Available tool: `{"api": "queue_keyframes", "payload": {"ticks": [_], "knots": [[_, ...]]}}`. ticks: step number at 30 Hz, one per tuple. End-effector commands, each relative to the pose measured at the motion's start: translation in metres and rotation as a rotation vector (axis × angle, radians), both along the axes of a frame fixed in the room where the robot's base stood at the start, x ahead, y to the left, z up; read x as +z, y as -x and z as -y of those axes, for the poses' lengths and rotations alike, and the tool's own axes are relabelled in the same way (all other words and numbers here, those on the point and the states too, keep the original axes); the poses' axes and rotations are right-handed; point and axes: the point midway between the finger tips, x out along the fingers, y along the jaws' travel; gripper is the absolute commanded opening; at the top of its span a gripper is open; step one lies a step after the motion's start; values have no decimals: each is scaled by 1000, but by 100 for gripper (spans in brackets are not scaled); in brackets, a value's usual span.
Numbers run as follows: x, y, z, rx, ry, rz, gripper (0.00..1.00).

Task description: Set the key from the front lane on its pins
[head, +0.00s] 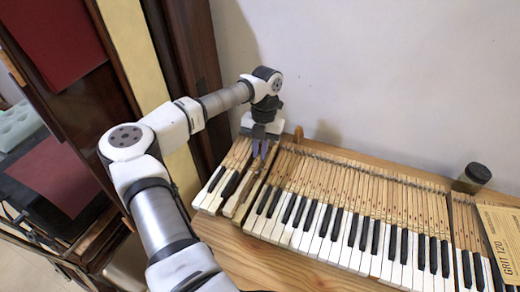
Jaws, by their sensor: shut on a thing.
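The piano keys lie side by side in a keyframe on a wooden bench, white and black fronts toward the lower left and bare wooden shanks toward the wall. My gripper (260,153) points down over the shanks near the left end of the row. It is shut on a wooden key (247,184), which lies along a dark gap between the left group of keys and the long row. The fingers hide part of this key. I cannot tell whether it sits on its pins or just above them.
A small wooden peg (298,134) stands behind the keys. The wall (360,70) is close behind. Bare bench (270,265) shows in front.

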Motion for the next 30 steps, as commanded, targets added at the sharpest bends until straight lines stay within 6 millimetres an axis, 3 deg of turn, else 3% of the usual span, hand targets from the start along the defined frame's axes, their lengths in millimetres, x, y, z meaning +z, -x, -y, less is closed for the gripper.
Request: {"api": "queue_keyframes", "payload": {"ticks": [30], "knots": [[-9, 0, 0, 0, 0, 0, 0]]}}
